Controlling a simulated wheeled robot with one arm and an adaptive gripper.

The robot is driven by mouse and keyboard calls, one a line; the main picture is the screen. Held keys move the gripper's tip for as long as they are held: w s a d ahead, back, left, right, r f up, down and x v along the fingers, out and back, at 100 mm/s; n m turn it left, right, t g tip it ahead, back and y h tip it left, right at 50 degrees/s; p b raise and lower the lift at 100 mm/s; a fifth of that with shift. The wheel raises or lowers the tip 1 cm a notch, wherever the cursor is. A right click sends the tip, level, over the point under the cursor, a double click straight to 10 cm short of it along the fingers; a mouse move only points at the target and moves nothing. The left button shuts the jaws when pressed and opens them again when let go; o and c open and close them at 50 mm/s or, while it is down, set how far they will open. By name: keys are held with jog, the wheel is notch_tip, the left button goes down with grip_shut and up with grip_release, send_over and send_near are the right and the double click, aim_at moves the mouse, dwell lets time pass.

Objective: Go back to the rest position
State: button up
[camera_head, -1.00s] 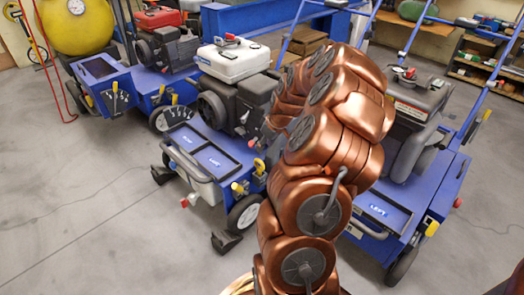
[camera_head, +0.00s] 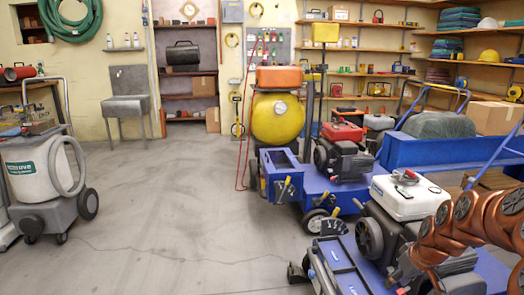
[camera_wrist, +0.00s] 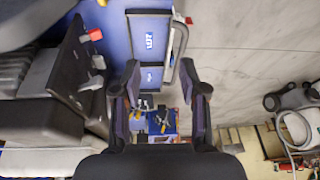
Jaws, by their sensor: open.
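My gripper (camera_wrist: 160,80) shows in the wrist view with its two dark fingers spread apart and nothing between them. Beyond the fingers is a blue machine deck with a black-framed tray (camera_wrist: 150,45). My copper arm (camera_head: 470,225) reaches in from the right edge of the head view, over the nearest blue aerator with the white-topped engine (camera_head: 405,197). My gripper cannot be made out in the head view. Whether the fingers touch the machine cannot be told.
A second blue aerator with a red-topped engine (camera_head: 340,135) stands behind the first. A yellow tank (camera_head: 278,118) is beyond it. A grey-and-white wheeled vacuum (camera_head: 42,180) stands at left, and a grey sink (camera_head: 127,105) at the back wall. The concrete floor (camera_head: 165,220) between is clear.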

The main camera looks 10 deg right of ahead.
jog(key=s+a+r+n+g+p, duration=0.1)
jog(key=s+a+r+p, duration=0.3)
jog(key=a+r+p, duration=0.6)
jog(key=s+a+r+g+p, duration=0.1)
jog(key=s+a+r+p, duration=0.35)
jog(key=a+r, duration=0.65)
jog(key=s+a+r+m+g+p, duration=0.1)
jog(key=s+a+r+p, duration=0.2)
jog(key=s+r+p, duration=0.6)
jog(key=s+a+r+g+h+p, duration=0.1)
jog(key=s+a+r+g+p, duration=0.1)
jog(key=s+r+p, duration=0.8)
notch_tip(320, 180, up, 3)
jog(key=shift+s+a+f+m+p, duration=0.2)
jog(key=shift+a+m+p, duration=0.25)
jog(key=shift+a, duration=0.3)
